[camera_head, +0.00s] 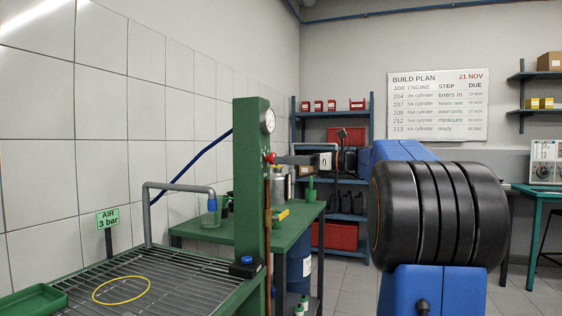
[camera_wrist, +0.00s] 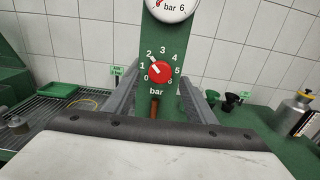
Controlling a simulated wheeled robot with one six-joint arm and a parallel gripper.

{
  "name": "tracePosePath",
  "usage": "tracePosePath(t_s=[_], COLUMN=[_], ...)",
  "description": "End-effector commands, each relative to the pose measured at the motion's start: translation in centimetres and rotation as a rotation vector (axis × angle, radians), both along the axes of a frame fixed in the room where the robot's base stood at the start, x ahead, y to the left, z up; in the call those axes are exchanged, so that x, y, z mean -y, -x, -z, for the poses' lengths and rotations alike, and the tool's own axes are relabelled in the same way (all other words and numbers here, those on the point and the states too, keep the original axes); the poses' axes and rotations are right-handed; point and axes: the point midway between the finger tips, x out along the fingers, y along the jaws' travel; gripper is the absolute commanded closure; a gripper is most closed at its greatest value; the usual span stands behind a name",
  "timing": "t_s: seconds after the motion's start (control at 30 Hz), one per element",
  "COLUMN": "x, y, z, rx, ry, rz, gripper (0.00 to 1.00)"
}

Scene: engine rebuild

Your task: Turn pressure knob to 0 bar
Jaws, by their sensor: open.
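The red pressure knob (camera_wrist: 161,72) sits on a green post (camera_wrist: 158,35) with a printed scale from 0 to 6 bar around it. Its white pointer aims up and left, near the 2. In the head view the knob (camera_head: 270,158) shows at the post's right face. My gripper (camera_wrist: 160,86) is open, with one grey finger on each side of the knob and no visible contact. In the head view my gripper (camera_head: 284,160) reaches to the post from the right. A round gauge (camera_wrist: 172,6) is above the knob, cut off by the frame; its needle is hard to read.
A grated bench (camera_head: 172,276) with a yellow ring (camera_head: 121,290) lies left of the post. A sign (camera_head: 108,219) there reads "AIR 3 bar". A green table (camera_head: 190,232) stands behind the post, with a metal can (camera_head: 280,184) on it. A blue shelf (camera_head: 371,125) is further back.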

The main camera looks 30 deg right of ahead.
Motion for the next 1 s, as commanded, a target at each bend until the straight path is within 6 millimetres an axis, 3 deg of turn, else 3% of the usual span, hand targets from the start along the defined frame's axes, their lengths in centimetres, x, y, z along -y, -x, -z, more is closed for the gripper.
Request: tracePosePath(t_s=[0.23,0.6,0.77,1.0], x=[-1.4,-1.6,-1.6,-1.5], y=[-1.7,-2.0,-2.0,-2.0], z=[0.0,0.0,0.0,0.0], rx=[0.0,0.0,0.0,0.005], ry=[0.0,0.0,0.0,0.006], rz=[0.0,0.001,0.001,0.001], gripper=[0.49,0.49,0.88,0.9])
